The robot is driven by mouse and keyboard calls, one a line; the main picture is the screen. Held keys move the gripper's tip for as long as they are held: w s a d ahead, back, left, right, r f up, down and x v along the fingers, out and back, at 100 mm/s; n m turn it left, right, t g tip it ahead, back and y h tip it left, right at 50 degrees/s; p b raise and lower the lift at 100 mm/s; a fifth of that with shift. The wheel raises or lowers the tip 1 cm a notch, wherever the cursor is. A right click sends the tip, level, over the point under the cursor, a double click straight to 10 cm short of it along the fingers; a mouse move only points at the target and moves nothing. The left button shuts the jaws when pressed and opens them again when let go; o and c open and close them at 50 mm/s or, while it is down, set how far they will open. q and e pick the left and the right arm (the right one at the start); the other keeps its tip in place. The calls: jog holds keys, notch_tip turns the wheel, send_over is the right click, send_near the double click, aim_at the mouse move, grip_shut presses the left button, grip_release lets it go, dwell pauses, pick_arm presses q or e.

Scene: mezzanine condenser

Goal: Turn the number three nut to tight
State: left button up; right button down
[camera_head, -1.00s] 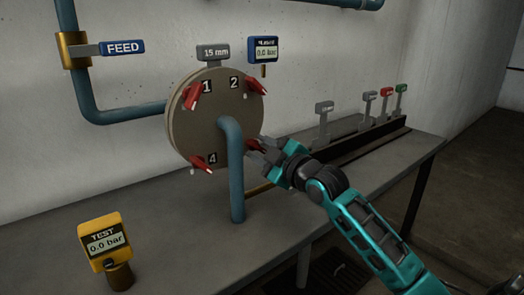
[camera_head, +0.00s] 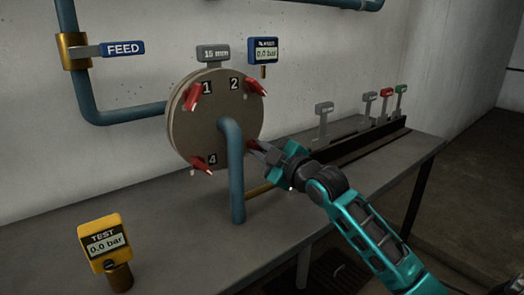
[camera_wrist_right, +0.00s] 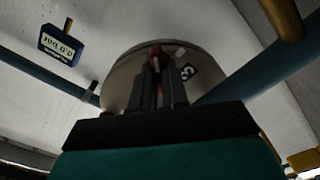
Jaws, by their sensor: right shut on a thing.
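A round grey-brown flange cover (camera_head: 205,128) stands upright on the bench, with red-handled nuts near the labels 1 (camera_head: 195,95), 2 (camera_head: 256,86) and 4 (camera_head: 202,165). My right gripper (camera_head: 257,147) is at the cover's lower right, where the number three nut sits and is mostly hidden by the fingers. In the right wrist view the fingers (camera_wrist_right: 158,88) are shut on a red nut handle (camera_wrist_right: 155,55). A label (camera_wrist_right: 187,72), partly covered and seen at a slant, shows beside them. My left gripper is not in view.
A blue pipe (camera_head: 236,180) rises in front of the cover, close left of my right gripper. A yellow TEST gauge (camera_head: 103,243) reads 0.0 bar at the front left. Tagged stands (camera_head: 323,115) line a dark rail (camera_head: 365,142) at right.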

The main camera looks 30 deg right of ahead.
jog(key=m+p, duration=1.2)
jog(key=m, duration=0.1)
jog(key=shift+r+p, duration=0.1)
jog(key=shift+p, duration=0.2)
jog(key=shift+m+p, duration=0.45)
jog(key=shift+m, duration=0.65)
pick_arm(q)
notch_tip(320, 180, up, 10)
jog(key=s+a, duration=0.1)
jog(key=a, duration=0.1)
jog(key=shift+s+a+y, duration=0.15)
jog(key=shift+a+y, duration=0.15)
pick_arm(e)
jog(key=shift+m, duration=0.3)
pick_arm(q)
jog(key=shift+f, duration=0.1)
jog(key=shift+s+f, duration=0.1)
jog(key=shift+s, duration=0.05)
pick_arm(e)
jog(key=c, duration=1.1)
grip_release()
jog(key=shift+c, duration=0.2)
